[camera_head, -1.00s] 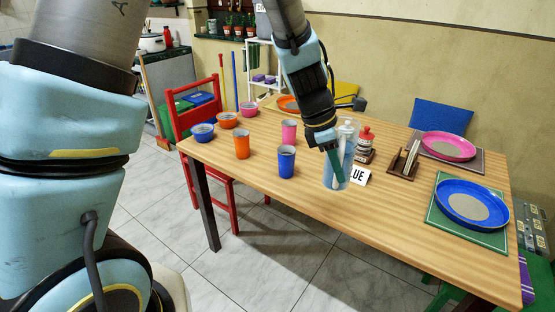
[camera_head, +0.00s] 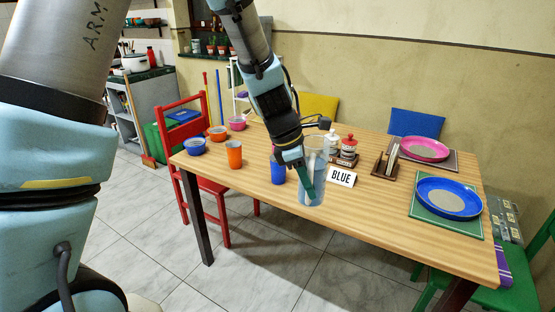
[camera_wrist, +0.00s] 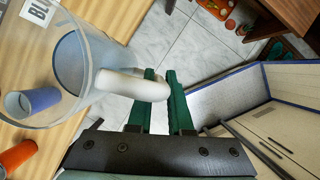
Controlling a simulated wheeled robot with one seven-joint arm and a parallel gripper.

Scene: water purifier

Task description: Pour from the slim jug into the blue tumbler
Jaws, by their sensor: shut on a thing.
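The slim jug (camera_head: 316,154) is tall and clear, with blue liquid inside. It looks about upright near the table's front edge; I cannot tell its height above the top. My gripper (camera_head: 307,183) is shut on its white handle. In the wrist view, the green fingers (camera_wrist: 161,98) are at the handle (camera_wrist: 130,84), and the jug fills the left side. The blue tumbler (camera_head: 278,171) stands upright on the table, just left of the jug in the head view. In the wrist view, a blue tumbler (camera_wrist: 36,100) shows through the jug's clear wall.
A BLUE sign (camera_head: 341,177) stands right of the jug. An orange tumbler (camera_head: 234,155) stands left of the blue one; a pink tumbler is mostly hidden behind my arm.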

